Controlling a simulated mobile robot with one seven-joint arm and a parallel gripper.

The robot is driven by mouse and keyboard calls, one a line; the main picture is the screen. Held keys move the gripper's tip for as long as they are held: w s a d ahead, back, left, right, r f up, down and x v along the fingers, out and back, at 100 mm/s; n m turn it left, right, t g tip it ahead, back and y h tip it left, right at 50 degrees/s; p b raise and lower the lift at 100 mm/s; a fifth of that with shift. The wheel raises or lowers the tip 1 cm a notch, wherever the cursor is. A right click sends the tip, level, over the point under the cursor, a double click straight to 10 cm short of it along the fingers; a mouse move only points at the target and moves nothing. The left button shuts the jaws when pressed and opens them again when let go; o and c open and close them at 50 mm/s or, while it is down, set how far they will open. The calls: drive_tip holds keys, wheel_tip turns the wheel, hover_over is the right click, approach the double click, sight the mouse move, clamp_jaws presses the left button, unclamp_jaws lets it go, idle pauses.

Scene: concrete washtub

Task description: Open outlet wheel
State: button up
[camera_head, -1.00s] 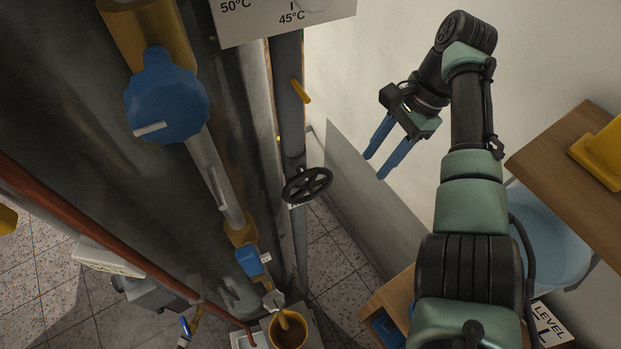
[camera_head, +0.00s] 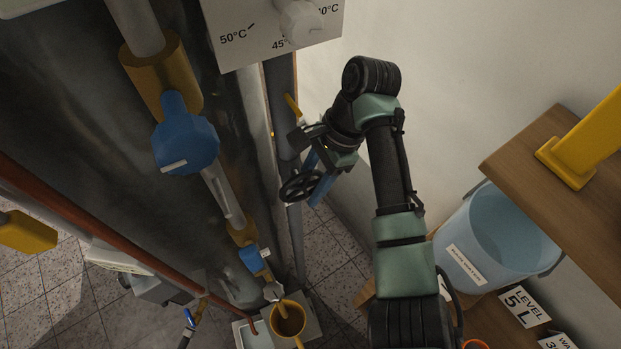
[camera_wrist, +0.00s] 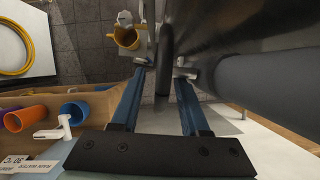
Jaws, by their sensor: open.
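The outlet wheel (camera_head: 299,187) is a black spoked handwheel on the vertical grey pipe, in the middle of the head view. My gripper (camera_head: 315,181) is open, with its blue fingers at the right side of the wheel and partly overlapping it. In the wrist view the wheel (camera_wrist: 166,55) shows nearly edge-on as a dark rounded bar. It lies between the two fingertips of my gripper (camera_wrist: 161,77), with a gap visible on each side lower down. Whether a fingertip touches the rim cannot be told.
A grey pipe (camera_wrist: 265,82) runs close to the right finger in the wrist view. A yellow lever (camera_head: 292,106) sits above the wheel. A yellow cup (camera_head: 288,322) stands below. A wooden shelf (camera_head: 545,150) and a blue bucket (camera_head: 455,235) are at right.

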drive_tip(key=shift+f, duration=0.15)
clamp_jaws()
drive_tip(key=p, duration=0.3)
drive_tip(key=shift+a+r+h, duration=0.1)
drive_tip(key=shift+r+h, duration=0.2)
drive_tip(key=shift+r, duration=0.05)
drive_tip(key=shift+t+p, duration=0.3)
drive_tip(key=shift+p, duration=0.1)
drive_tip(key=shift+f+h+p, duration=0.2)
drive_tip(key=shift+h+p, duration=0.2)
unclamp_jaws()
